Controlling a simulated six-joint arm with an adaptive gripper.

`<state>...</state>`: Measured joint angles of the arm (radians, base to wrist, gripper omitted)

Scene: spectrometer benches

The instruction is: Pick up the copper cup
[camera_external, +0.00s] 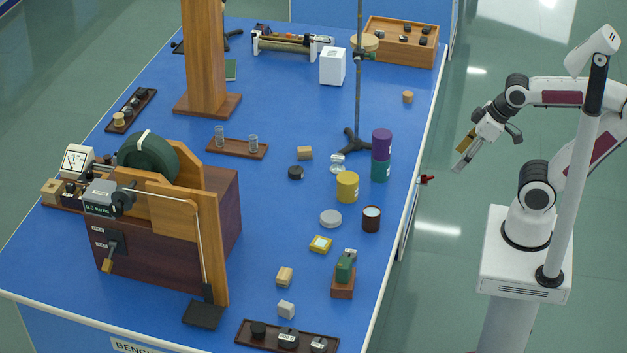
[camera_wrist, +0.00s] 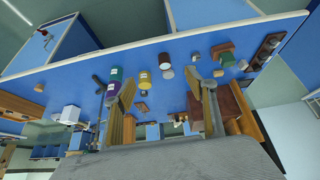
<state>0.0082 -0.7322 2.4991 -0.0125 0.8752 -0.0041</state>
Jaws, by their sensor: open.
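The copper cup (camera_external: 371,220) is a small reddish-brown cup standing upright near the right edge of the blue bench. In the wrist view a small brown-and-white cup (camera_wrist: 165,61), which looks like the same one, shows beyond and between the fingertips. My gripper (camera_external: 464,160) is off to the right of the bench edge, raised and well apart from the cup. In the wrist view my gripper (camera_wrist: 162,84) has its two fingers spread with nothing between them.
Near the cup stand a yellow cylinder (camera_external: 347,187), a grey disc (camera_external: 330,218) and a purple cylinder (camera_external: 381,144) on a green one (camera_external: 380,171). A green-topped block (camera_external: 344,275) is in front. A tall stand (camera_external: 358,90) rises behind. A red-handled item (camera_external: 427,179) is at the bench edge.

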